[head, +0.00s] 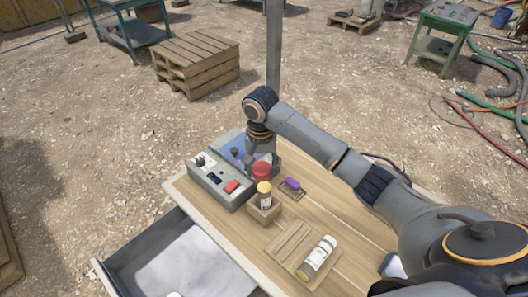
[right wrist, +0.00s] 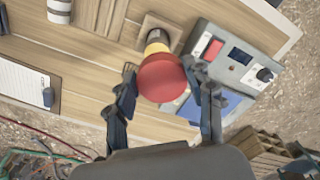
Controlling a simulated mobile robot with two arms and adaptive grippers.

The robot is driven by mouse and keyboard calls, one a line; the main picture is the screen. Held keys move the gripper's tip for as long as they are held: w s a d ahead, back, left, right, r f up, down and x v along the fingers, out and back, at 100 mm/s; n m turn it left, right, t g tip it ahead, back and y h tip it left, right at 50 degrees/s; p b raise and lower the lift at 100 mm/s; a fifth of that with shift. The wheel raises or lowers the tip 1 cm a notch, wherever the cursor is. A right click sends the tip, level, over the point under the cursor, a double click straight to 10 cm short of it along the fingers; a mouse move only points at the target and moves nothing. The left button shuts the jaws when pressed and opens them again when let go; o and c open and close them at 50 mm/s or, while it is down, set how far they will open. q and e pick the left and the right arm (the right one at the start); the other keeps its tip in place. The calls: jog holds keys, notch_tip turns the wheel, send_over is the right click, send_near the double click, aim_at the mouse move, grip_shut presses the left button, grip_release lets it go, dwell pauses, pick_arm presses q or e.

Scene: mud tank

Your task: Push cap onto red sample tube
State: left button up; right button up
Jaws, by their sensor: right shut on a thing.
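A red round cap (head: 261,169) is held in my right gripper (head: 260,162) near the back edge of the wooden table. In the right wrist view the red cap (right wrist: 162,78) lies between the two fingers of the same gripper (right wrist: 163,90), which is shut on it. An upright tube (head: 264,195) with a yellow top and a pale label stands in a small wooden block (head: 264,212), just below and in front of the cap. I cannot tell whether cap and tube touch; in the wrist view the cap partly hides the tube's yellow top (right wrist: 156,48). My left gripper is not seen.
A grey control box (head: 222,185) stands close to the left of the gripper. A purple item (head: 292,184) on a small wire rack is to the right. A wooden tray (head: 290,247) with a white-labelled bottle (head: 319,256) lies in front. An open drawer (head: 150,250) is left.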

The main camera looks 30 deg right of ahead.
aim_at(264, 189)
jog(key=shift+d+p, duration=0.3)
jog(key=shift+d, duration=0.2)
jog(key=shift+f, duration=2.5)
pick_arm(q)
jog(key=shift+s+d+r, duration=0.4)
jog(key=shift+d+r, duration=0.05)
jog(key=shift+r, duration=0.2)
pick_arm(e)
jog(key=shift+f, duration=0.1)
jog(key=shift+f, duration=1.6)
dwell(0.3)
